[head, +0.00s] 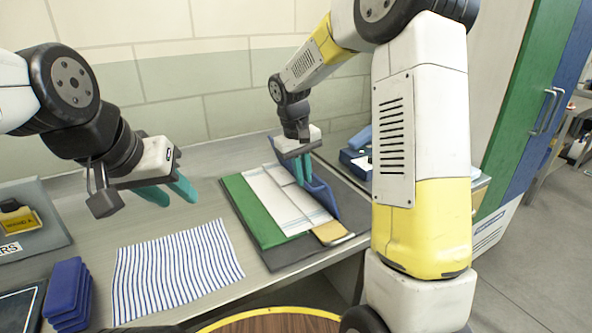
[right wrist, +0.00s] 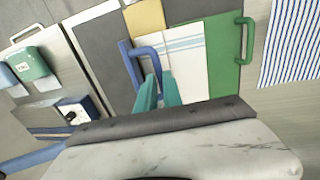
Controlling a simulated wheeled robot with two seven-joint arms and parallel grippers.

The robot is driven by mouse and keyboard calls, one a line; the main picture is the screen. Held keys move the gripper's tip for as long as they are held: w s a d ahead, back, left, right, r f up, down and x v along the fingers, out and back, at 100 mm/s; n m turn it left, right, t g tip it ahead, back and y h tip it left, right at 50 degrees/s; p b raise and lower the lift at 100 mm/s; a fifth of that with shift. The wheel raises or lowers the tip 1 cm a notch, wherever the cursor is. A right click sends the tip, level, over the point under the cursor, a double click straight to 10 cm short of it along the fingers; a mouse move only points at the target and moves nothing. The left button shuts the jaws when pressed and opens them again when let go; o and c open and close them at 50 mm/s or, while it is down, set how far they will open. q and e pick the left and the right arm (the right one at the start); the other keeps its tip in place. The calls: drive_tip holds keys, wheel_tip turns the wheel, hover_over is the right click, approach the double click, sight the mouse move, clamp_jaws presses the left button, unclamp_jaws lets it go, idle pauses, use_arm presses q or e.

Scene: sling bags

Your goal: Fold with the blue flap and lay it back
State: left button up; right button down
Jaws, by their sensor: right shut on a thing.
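The blue flap (head: 324,196) stands raised on edge along the right side of a white cloth with blue stripes (head: 273,197); it also shows in the right wrist view (right wrist: 127,62). My right gripper (head: 303,168) is shut on the blue flap near its upper part, and its teal fingers hide the exact grip. The white cloth lies on the opened green flap (head: 246,207) at its left. A yellow flap (head: 331,232) shows at the front end. My left gripper (head: 168,192) is open and empty, above the table left of the green flap.
A blue-striped white cloth (head: 176,270) lies flat on the table at front left. A stack of blue pads (head: 67,293) sits left of it. A dark mat (head: 290,256) lies under the flaps. Blue items (head: 356,160) stand at back right.

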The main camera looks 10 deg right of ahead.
idle(0.3)
drive_tip(key=shift+w+d+r, duration=0.3)
drive_tip(key=shift+d+r, duration=0.15)
drive_tip(key=shift+d, duration=0.25)
drive_tip(key=c, duration=1.5)
unclamp_jaws()
drive_tip(key=shift+r, duration=0.1)
wheel_tip(320, 180, up, 7)
drive_tip(key=a, duration=0.1)
drive_tip(key=shift+s+r, duration=0.2)
drive_tip(key=shift+s, duration=0.1)
